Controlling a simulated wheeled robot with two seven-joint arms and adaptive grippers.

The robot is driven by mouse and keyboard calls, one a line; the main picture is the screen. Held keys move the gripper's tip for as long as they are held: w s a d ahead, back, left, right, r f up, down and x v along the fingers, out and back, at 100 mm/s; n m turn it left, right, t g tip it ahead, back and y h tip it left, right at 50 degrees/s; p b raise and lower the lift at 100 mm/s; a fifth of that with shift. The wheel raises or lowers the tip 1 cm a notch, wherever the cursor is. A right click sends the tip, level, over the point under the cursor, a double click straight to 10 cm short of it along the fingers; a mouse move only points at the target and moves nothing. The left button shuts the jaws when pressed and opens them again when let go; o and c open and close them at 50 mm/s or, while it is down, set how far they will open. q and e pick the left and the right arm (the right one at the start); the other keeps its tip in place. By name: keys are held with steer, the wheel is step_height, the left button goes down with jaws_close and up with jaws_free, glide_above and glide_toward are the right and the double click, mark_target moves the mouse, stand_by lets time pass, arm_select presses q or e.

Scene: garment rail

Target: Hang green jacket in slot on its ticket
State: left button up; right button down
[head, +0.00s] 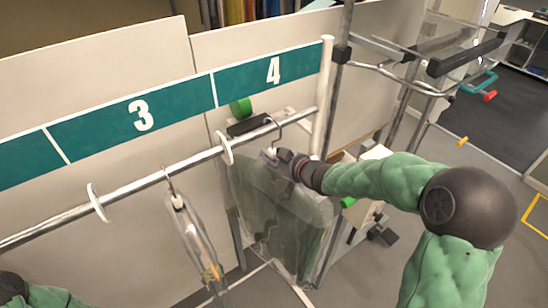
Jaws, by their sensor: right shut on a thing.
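A grey-green garment in a clear cover (290,208), seemingly the green jacket, hangs below the rail's far right end, under the sign panel marked 4 (273,70). My right gripper (272,160) is shut on the top of its hanger, just under the rail (175,168). The hanger's metal hook (280,127) is at the rail, right of a white divider disc (225,148); I cannot tell whether the rail bears its weight. No readable ticket shows. My left gripper is out of view; only part of that arm shows at bottom left.
Another covered garment (198,245) hangs in slot 3, left of the disc. A second white disc (97,203) stands further left on the rail. A white post (325,85) closes the rail's right end, with a metal frame (340,60) beside it.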

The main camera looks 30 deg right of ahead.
steer(key=shift+r, duration=0.1)
steer(key=c, duration=0.9)
jaws_free()
steer(key=shift+o, duration=0.2)
steer(key=shift+s+f, duration=0.1)
steer(key=shift+f, duration=0.1)
steer(key=shift+s+d+r, duration=0.1)
steer(key=shift+s+r, duration=0.15)
steer(key=shift+s, duration=0.2)
steer(key=v, duration=1.1)
